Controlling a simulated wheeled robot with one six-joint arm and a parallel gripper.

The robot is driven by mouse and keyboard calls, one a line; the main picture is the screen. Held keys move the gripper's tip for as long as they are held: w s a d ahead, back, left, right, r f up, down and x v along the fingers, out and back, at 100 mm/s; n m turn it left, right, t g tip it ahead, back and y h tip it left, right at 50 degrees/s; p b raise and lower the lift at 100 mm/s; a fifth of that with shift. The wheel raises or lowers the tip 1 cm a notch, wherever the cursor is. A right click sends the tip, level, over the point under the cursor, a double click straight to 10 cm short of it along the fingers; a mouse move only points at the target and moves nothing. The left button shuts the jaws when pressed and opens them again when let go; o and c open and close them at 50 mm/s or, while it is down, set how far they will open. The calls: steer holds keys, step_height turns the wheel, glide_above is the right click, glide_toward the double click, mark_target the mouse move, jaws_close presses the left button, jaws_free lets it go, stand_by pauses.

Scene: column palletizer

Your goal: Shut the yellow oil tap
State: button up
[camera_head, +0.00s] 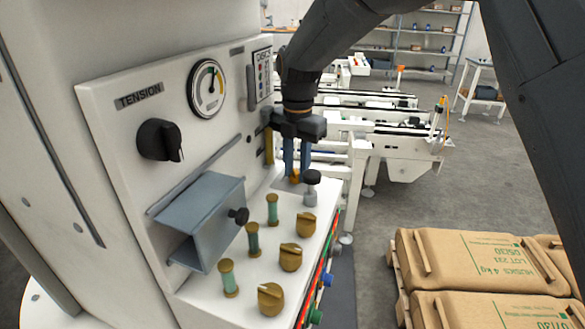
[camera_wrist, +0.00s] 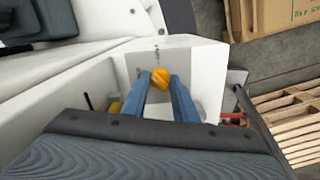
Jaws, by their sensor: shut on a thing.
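The yellow oil tap (camera_wrist: 160,78) sits between my blue fingertips on a white box-like surface in the wrist view. In the head view a small part of the tap (camera_head: 294,179) shows at the bottom of my gripper (camera_head: 297,165). My gripper points down beside the machine panel, and its fingers are shut on the tap from both sides. In the wrist view my gripper (camera_wrist: 160,82) hides little of the tap's top. I cannot tell the tap's turn angle.
A black-topped knob (camera_head: 312,177) stands just right of the fingers. Brass knobs (camera_head: 290,257) and green sight glasses (camera_head: 253,240) cover the ledge. A grey bracket (camera_head: 205,210) juts from the panel. Sacks (camera_head: 470,265) lie on a pallet at right.

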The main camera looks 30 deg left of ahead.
mark_target(297, 172)
steer(key=n, duration=0.2)
steer(key=n+b, duration=0.1)
steer(key=n, duration=0.1)
steer(key=shift+s+d+f+n, duration=0.15)
steer(key=shift+s+n, duration=0.05)
steer(key=shift+n, duration=0.2)
steer(key=shift+n+b, duration=0.75)
steer(key=shift+n, duration=0.15)
steer(key=n+b, duration=0.1)
steer(key=b, duration=0.3)
steer(key=n+b, duration=0.1)
steer(key=b, duration=0.3)
steer(key=shift+w+f, duration=0.1)
steer(key=shift+f, duration=0.15)
steer(key=n+b, duration=0.1)
steer(key=b, duration=0.7)
steer(key=shift+r+n, duration=0.2)
steer(key=shift+n, duration=0.1)
steer(key=shift+r, duration=0.1)
steer(key=o, duration=1)
steer(key=shift+o, duration=0.2)
steer(key=shift+r, duration=0.1)
steer(key=shift+r, duration=3.95)
